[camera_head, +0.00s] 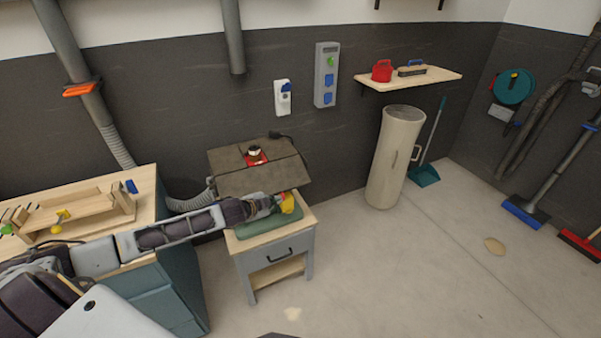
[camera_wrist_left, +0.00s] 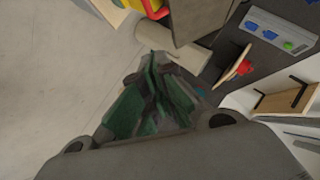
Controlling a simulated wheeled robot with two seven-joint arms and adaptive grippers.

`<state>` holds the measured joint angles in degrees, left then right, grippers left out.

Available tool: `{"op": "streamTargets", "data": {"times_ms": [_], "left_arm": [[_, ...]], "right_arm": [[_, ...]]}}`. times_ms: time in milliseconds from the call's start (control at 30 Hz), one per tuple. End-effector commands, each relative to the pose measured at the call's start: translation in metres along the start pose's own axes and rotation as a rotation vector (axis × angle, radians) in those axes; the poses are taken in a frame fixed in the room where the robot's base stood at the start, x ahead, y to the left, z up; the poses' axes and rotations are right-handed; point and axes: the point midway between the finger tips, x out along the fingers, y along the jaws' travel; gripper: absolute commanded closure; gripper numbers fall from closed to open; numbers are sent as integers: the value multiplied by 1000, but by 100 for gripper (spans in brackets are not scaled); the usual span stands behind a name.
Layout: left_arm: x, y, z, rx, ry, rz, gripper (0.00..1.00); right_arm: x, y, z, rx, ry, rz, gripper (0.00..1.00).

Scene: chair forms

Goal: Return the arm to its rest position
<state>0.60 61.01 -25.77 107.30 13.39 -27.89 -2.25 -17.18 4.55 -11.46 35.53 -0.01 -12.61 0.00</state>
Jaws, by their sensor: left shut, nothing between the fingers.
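My left arm (camera_head: 175,231) comes in from the left, stretched over the workbench toward the small grey cabinet. My left gripper (camera_head: 272,204) is over the cabinet's top, beside a yellow, red and green item (camera_head: 289,202). I cannot tell from the head view whether they touch. In the left wrist view the gripper's dark fingers with green faces (camera_wrist_left: 153,62) are together, with nothing between them. The yellow and red item shows at the top of that view (camera_wrist_left: 148,8), apart from the fingertips. My right gripper is not in view.
The small cabinet (camera_head: 277,270) has a green pad (camera_head: 262,226) on top. A brown lidded box (camera_head: 262,180) stands behind the gripper. The workbench (camera_head: 148,198) holds a wooden form (camera_head: 80,215) under the arm's path. A beige cylinder (camera_head: 395,155) stands right; open floor (camera_head: 400,270) lies in front.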

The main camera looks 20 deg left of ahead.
Motion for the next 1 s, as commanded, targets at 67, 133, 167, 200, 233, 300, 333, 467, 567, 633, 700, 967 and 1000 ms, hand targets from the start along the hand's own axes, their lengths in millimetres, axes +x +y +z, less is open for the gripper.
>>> {"op": "streamTargets", "data": {"times_ms": [67, 133, 167, 200, 233, 300, 333, 467, 567, 633, 700, 967, 1000], "left_arm": [[0, 0, 0, 0, 0, 0, 100], [0, 0, 0, -1, 0, 0, 100], [1, 0, 1, -2, -1, 0, 100], [1, 1, 2, -4, -3, 0, 100], [2, 2, 4, -7, -5, 0, 100], [6, 4, 10, -17, -12, -1, 100], [7, 6, 14, -23, -17, -1, 100], [19, 17, 38, -63, -47, -1, 100], [31, 31, 63, -105, -79, 0, 100], [38, 43, 84, -137, -106, 2, 100], [45, 58, 105, -169, -135, 5, 100], [61, 129, 182, -286, -245, 30, 100], [62, 142, 194, -304, -263, 37, 100]], "right_arm": [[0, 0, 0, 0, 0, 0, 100], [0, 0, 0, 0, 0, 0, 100], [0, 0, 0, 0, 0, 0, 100], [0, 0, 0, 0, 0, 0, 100], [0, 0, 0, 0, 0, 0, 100], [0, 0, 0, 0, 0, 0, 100], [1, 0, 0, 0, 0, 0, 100], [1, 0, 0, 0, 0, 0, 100], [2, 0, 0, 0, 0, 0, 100], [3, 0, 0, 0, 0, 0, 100], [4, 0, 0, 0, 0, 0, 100], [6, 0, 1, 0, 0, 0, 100], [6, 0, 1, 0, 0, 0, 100]]}}
